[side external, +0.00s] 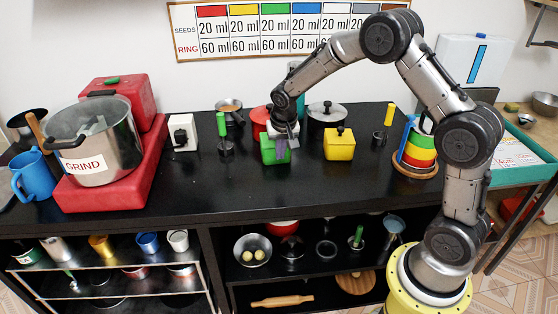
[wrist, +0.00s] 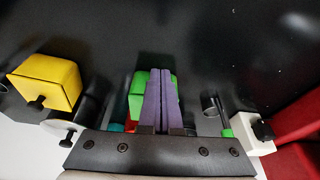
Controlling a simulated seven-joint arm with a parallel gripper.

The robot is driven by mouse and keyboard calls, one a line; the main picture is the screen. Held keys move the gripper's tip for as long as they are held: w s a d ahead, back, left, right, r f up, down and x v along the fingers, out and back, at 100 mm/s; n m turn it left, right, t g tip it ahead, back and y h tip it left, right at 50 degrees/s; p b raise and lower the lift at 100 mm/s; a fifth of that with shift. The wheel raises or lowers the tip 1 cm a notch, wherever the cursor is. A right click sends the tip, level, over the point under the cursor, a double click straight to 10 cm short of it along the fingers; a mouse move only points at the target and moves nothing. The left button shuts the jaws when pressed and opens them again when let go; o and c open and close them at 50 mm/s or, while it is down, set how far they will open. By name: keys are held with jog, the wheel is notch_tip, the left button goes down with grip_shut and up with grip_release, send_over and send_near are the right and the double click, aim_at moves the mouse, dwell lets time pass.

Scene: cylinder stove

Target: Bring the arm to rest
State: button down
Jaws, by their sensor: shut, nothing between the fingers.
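In the wrist view the shut fingers (wrist: 160,74) cover part of the green box (wrist: 137,96). I cannot tell whether the fingertips touch the box. My arm arches over from its yellow base at the right.
A yellow box (side external: 339,146) stands right of the gripper. A dark pot (side external: 326,114) and red pot (side external: 260,119) stand behind. A green-handled tool (side external: 222,130) and white box (side external: 183,132) are left. A steel pot (side external: 97,140) sits on a red stand. The front counter is clear.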

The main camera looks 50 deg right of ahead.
jog(key=s+a+r+t, duration=0.1)
jog(key=s+a+r, duration=0.15)
jog(key=r, duration=0.45)
jog(key=s+a+r+n+t, duration=0.1)
jog(key=s+r, duration=0.2)
jog(key=r, duration=0.4)
jog(key=s+a+r+t, duration=0.2)
jog(key=s+r, duration=0.1)
jog(key=r, duration=0.5)
jog(key=s+a+r+n+y, duration=0.1)
jog(key=s+a+r+n, duration=0.15)
jog(key=s, duration=0.95)
jog(key=s+a+f+n, duration=0.1)
jog(key=s+f+n, duration=0.1)
jog(key=s, duration=0.3)
jog(key=s+a+f+n+g+y, duration=0.1)
jog(key=s+a+f+n, duration=0.1)
jog(key=s+f, duration=0.2)
jog(key=shift+s+f+n, duration=0.2)
jog(key=shift+s+n, duration=0.15)
jog(key=shift+s, duration=0.6)
